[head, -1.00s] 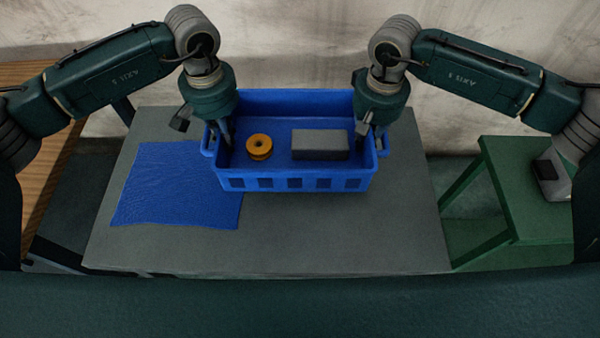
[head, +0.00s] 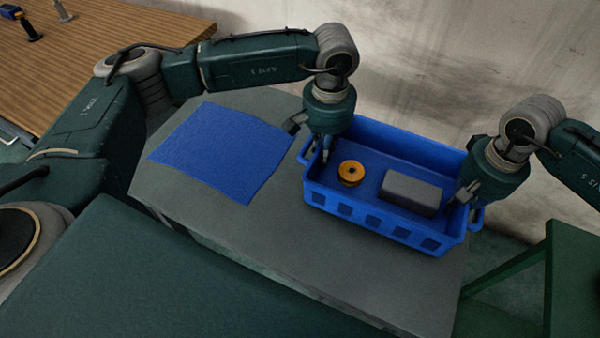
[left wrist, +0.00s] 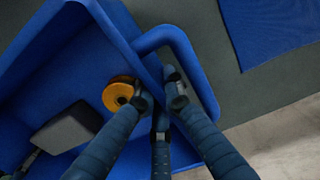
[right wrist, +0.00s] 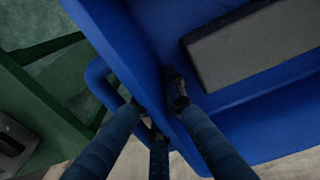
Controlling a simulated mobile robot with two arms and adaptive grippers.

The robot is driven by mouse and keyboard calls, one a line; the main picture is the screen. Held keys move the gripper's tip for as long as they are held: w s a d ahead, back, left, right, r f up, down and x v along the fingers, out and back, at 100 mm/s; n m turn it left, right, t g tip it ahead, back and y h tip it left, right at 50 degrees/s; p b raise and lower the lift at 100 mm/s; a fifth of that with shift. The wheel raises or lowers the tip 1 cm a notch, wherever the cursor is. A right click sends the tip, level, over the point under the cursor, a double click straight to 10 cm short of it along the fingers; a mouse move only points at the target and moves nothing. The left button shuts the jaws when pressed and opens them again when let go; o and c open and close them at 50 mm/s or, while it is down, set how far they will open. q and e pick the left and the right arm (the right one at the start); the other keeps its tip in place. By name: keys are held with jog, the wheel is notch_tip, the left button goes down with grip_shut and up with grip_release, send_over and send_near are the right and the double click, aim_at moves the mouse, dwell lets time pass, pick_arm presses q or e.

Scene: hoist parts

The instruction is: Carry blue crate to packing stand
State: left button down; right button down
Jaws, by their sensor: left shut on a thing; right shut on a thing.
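The blue crate (head: 385,228) is upright, with an orange spool (head: 351,173) and a grey block (head: 411,192) inside. My left gripper (head: 322,150) is shut on its left end wall by the loop handle, which shows in the left wrist view (left wrist: 205,85). My right gripper (head: 462,195) is shut on the right end wall by the other handle, which shows in the right wrist view (right wrist: 100,85). The crate is over the right part of the grey table (head: 285,245), its right end at the table edge. I cannot tell whether it touches the top.
A blue mat (head: 222,150) lies flat on the grey table, left of the crate. A green stand (head: 525,275) is at the lower right; the right wrist view shows a grey device (right wrist: 12,145) on it. A wooden table (head: 95,50) is at the upper left. A wall stands behind.

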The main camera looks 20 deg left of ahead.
pick_arm(q)
jog(key=shift+d+r, duration=0.1)
jog(key=shift+r, duration=0.1)
pick_arm(e)
jog(key=shift+r, duration=0.15)
pick_arm(q)
jog(key=c, duration=2.2)
grip_release()
jog(key=shift+f, duration=0.1)
pick_arm(e)
jog(key=c, duration=2.2)
grip_release()
pick_arm(q)
jog(key=o, duration=0.3)
jog(key=shift+s, duration=0.1)
pick_arm(e)
jog(key=o, duration=0.3)
jog(key=shift+s, duration=0.15)
pick_arm(q)
jog(key=shift+o, duration=0.2)
pick_arm(e)
jog(key=shift+o, duration=0.2)
jog(key=shift+r, duration=0.3)
pick_arm(q)
notch_tip(320, 180, up, 12)
pick_arm(e)
notch_tip(320, 180, up, 11)
jog(key=shift+r, duration=0.15)
